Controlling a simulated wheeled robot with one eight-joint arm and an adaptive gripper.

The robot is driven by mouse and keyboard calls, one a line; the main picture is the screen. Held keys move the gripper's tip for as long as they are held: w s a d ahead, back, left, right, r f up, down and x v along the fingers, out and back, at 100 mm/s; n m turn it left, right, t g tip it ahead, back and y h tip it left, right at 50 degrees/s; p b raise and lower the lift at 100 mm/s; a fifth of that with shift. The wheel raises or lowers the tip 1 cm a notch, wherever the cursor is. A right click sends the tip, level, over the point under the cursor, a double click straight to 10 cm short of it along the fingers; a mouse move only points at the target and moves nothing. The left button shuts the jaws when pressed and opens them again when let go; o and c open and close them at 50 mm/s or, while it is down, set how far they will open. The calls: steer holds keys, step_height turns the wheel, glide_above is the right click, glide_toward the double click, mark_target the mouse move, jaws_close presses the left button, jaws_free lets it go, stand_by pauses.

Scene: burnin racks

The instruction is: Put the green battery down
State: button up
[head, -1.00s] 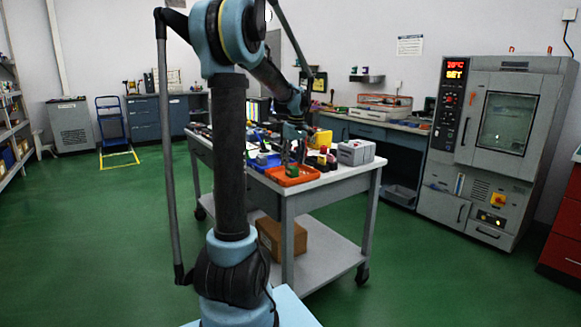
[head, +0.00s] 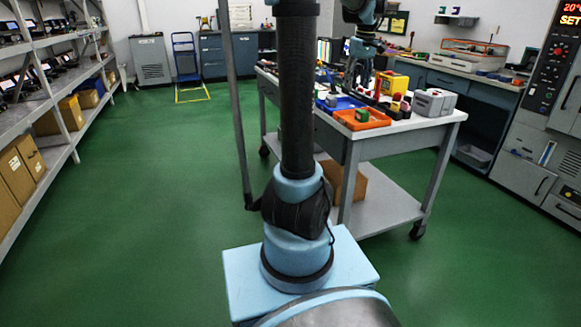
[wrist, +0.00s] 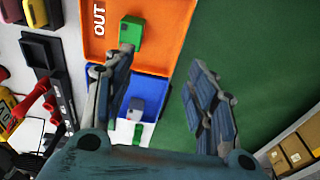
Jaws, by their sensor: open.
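The green battery (head: 361,115) stands in the orange tray (head: 375,125) at the near corner of the bench. In the wrist view the battery (wrist: 130,33) lies inside the orange tray (wrist: 165,35), by the white OUT lettering and apart from my fingers. My gripper (head: 361,84) is above the tray, clear of the battery. The wrist view shows my gripper (wrist: 160,60) with its two fingers spread wide and nothing between them.
A blue tray (wrist: 152,88) holding a grey battery (wrist: 135,108) adjoins the orange one. A black charger strip (wrist: 50,75), a yellow item (head: 392,83) and a grey box (head: 434,102) share the bench (head: 410,132). Shelving (head: 62,110) stands left; green floor between is clear.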

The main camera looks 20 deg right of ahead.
steer(key=s+a+f, duration=0.3)
steer(key=a, duration=0.5)
steer(key=s+a+f, duration=0.2)
steer(key=s+a, duration=0.1)
steer(key=a, duration=0.5)
steer(key=s+a+f, duration=0.3)
steer(key=a, duration=0.5)
steer(key=s+a+f, duration=1.1)
steer(key=s+f, duration=0.2)
steer(key=f, duration=0.2)
steer(key=shift+a+m+t, duration=0.3)
steer(key=shift+a+t, duration=0.05)
steer(key=shift+t, duration=0.05)
steer(key=shift+s, duration=0.1)
